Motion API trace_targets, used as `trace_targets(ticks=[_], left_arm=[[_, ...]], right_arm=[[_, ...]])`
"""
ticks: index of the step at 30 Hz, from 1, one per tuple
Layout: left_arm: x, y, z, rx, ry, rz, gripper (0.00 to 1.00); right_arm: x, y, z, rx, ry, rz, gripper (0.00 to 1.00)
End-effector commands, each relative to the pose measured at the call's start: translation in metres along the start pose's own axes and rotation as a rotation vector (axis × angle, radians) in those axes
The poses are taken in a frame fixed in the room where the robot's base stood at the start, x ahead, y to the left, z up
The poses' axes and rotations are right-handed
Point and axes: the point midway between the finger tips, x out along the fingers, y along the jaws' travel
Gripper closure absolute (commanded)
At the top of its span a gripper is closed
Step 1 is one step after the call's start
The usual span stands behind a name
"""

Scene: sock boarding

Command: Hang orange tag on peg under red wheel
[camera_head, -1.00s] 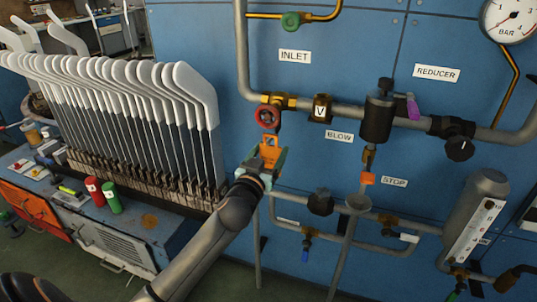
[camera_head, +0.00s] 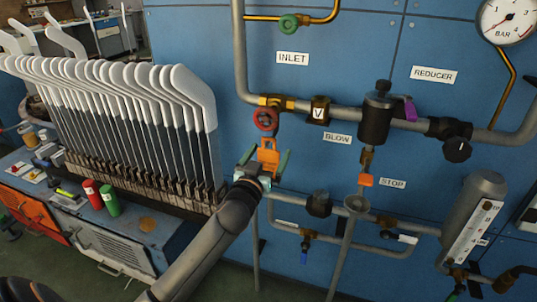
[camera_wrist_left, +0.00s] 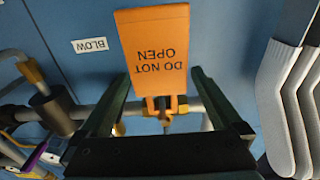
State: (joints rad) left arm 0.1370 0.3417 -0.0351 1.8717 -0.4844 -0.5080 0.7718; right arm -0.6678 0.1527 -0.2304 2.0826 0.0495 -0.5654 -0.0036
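The orange tag (camera_head: 268,158) is upright just below the red wheel (camera_head: 265,119) on the blue panel. In the left wrist view the tag (camera_wrist_left: 155,45) reads "DO NOT OPEN" upside down. Its forked end meets a small brass peg (camera_wrist_left: 167,122); it appears to hang there, though the exact contact is partly hidden. My left gripper (camera_head: 266,162) is open, with one dark green finger on each side of the tag and visible gaps between. Both fingers also show spread in the left wrist view (camera_wrist_left: 162,100). My right gripper is out of view.
Pipes and a black valve (camera_head: 319,204) lie right of my gripper. A rack of white-topped sock boards (camera_head: 150,115) stands close on the left. Red (camera_head: 93,193) and green (camera_head: 110,200) cylinders stand on the bench.

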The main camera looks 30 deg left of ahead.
Motion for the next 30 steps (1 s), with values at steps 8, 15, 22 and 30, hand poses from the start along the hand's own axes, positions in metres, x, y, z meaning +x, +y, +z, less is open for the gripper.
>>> trace_targets(ticks=[8,15,22,30], left_arm=[[-0.002,0.0,0.001,0.0,-0.001,0.0,0.0],[-0.03,0.0,0.001,-0.001,-0.004,0.0,0.0],[-0.077,0.0,0.001,-0.002,-0.004,-0.001,0.0],[-0.115,0.0,0.001,-0.001,-0.002,0.0,0.0]], right_arm=[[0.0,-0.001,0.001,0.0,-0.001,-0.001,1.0],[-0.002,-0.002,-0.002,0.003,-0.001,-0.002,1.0],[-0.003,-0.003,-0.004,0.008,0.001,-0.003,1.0],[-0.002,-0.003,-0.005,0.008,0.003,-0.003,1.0]])
